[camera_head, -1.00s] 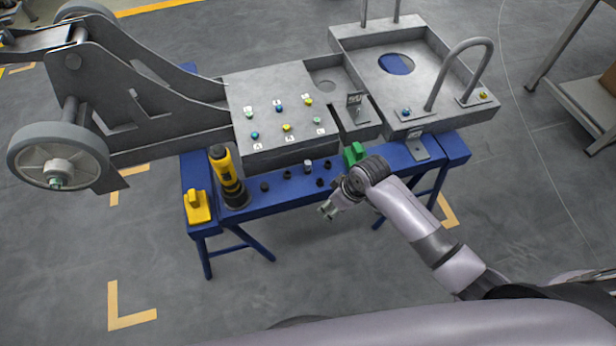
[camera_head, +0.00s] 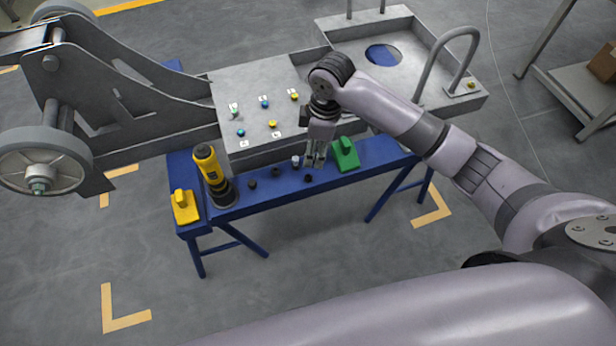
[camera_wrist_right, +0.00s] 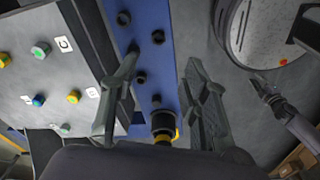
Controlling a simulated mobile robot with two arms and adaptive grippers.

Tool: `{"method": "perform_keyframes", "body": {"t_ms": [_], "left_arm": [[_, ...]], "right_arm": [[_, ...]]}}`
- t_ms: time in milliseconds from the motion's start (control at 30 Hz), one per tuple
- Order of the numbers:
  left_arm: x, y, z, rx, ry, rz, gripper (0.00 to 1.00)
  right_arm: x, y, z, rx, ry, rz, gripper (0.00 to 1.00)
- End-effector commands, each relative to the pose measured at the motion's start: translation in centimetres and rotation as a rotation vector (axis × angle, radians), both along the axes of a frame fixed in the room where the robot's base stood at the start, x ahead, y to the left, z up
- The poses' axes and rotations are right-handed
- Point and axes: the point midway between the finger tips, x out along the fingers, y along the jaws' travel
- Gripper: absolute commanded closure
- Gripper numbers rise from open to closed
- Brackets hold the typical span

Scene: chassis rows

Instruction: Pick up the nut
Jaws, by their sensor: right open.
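Several small dark nuts stand along the blue bench top. In the head view one dark nut (camera_head: 308,178) is just below my right gripper (camera_head: 316,160), and another nut (camera_head: 252,184) is near the drill. In the wrist view a dark nut (camera_wrist_right: 158,36) lies just beyond the fingertips, between their lines; others (camera_wrist_right: 140,79) show near the left finger. My right gripper (camera_wrist_right: 162,62) is open and empty, pointing down over the bench. Which nut is meant cannot be told.
A yellow drill (camera_head: 212,172) stands upright on the bench, with a yellow block (camera_head: 184,206) at its left. A green block (camera_head: 345,154) sits beside my right gripper. The grey chassis plate (camera_head: 225,92) behind carries coloured, labelled nuts (camera_head: 272,124).

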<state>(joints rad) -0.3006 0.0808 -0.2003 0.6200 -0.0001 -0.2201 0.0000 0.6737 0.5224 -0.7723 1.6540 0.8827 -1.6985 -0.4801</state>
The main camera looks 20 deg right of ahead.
Motion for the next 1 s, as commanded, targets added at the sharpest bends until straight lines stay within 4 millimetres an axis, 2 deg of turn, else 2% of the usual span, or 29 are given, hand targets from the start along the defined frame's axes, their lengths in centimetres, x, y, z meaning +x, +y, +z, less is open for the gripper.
{"method": "perform_keyframes", "body": {"t_ms": [100,300,533,800,1000], "left_arm": [[0.0,0.1,-0.1,0.001,0.0,0.0,0.75],[0.1,0.0,-0.2,0.001,-0.001,0.0,0.75],[0.1,0.1,-0.2,0.001,-0.001,0.0,0.75],[0.1,0.0,-0.3,0.001,-0.001,0.0,0.75],[0.1,0.0,-0.3,0.001,-0.001,0.001,0.75]], "right_arm": [[0.0,0.3,-2.7,0.001,0.003,-0.003,0.58],[0.2,0.7,-5.7,0.0,0.001,-0.002,0.58],[0.3,0.7,-7.3,0.0,0.001,-0.002,0.58],[0.6,0.9,-11.1,0.0,-0.001,-0.001,0.58],[0.7,1.0,-11.6,0.0,-0.002,-0.001,0.58]]}}
